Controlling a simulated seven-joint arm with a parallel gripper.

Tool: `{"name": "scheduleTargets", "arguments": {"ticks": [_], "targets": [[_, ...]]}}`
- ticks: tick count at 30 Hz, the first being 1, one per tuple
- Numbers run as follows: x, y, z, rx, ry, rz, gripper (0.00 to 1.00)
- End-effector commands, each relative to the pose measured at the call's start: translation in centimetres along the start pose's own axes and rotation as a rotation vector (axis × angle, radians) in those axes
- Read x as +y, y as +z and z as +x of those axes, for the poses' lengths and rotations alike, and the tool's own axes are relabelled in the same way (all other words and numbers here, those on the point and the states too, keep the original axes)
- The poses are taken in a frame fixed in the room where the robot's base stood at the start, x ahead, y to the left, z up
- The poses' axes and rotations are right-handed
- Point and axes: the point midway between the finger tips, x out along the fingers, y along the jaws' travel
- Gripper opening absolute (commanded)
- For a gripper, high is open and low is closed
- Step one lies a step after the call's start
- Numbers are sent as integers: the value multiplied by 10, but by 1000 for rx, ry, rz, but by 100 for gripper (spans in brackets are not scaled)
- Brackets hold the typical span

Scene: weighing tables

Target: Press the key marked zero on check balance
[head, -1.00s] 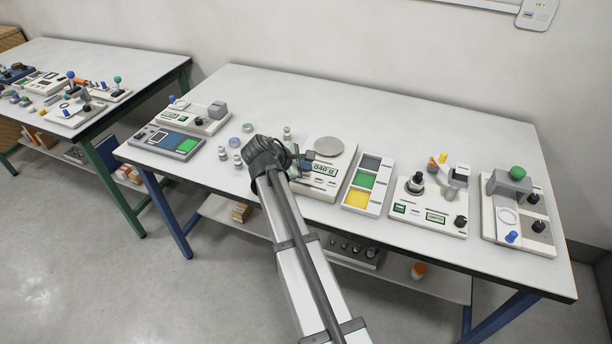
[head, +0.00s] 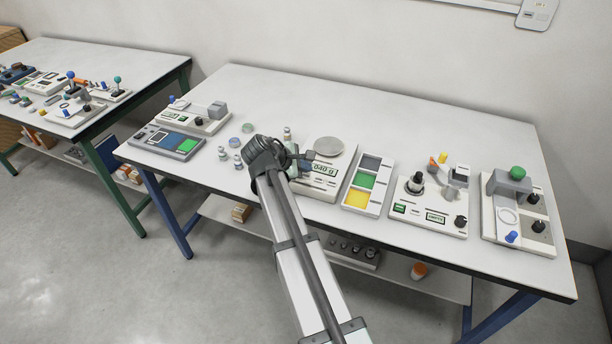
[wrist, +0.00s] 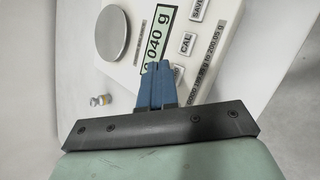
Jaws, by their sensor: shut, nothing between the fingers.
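The check balance (head: 318,191) is a white instrument with a round grey pan (head: 329,147) and a display reading about 040 g. In the wrist view its pan (wrist: 114,33) is at upper left, beside the display (wrist: 160,36). A SAVE key (wrist: 200,8) and a CAL key (wrist: 187,44) show along the display. Another key (wrist: 178,73) is partly covered by my fingertips, and its marking cannot be read. My gripper (wrist: 157,66) has blue fingers shut together and empty, over the balance front next to that key. Contact cannot be told. In the head view my gripper (head: 304,167) is over the balance's left side.
A tray with grey, green and yellow fields (head: 375,208) stands just right of the balance. Small bottles (head: 237,161) stand to the left. Further right are a device with knobs (head: 430,217) and one with a green knob (head: 518,173). The table's back is clear.

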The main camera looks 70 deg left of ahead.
Motion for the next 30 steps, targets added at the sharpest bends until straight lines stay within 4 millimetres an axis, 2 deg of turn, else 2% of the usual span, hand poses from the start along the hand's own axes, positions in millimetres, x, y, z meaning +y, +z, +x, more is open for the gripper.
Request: {"name": "scheduleTargets", "arguments": {"ticks": [30], "targets": [[-4,-4,6,0,0,0,0]]}}
